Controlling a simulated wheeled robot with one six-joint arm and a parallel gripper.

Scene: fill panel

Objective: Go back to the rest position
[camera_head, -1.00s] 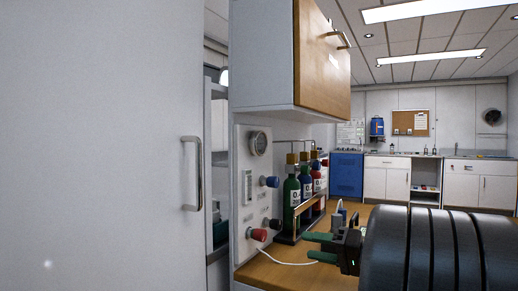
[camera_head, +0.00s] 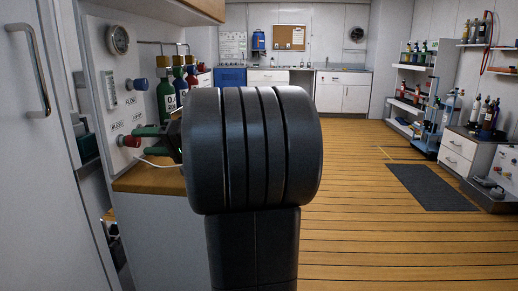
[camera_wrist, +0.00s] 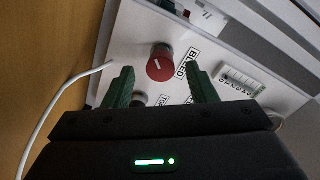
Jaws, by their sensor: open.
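My gripper (camera_head: 150,138) is in front of the fill panel (camera_head: 108,80) at the left of the head view, its green fingers pointing at the panel. My dark arm fills the middle of that view and hides part of the bench. In the wrist view the two green fingers (camera_wrist: 160,76) are spread apart with nothing held. A red knob (camera_wrist: 160,63) with a white mark shows between the fingertips on the white panel; I cannot tell how near it is. The red knob also shows in the head view (camera_head: 130,140).
Gas bottles (camera_head: 166,102) stand on the wooden bench (camera_head: 150,180) beside the panel. A white cable (camera_wrist: 48,112) runs along the bench. A cabinet door with a handle (camera_head: 35,65) is at the left. The wooden floor (camera_head: 370,230) at right is open, with a dark mat (camera_head: 430,187).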

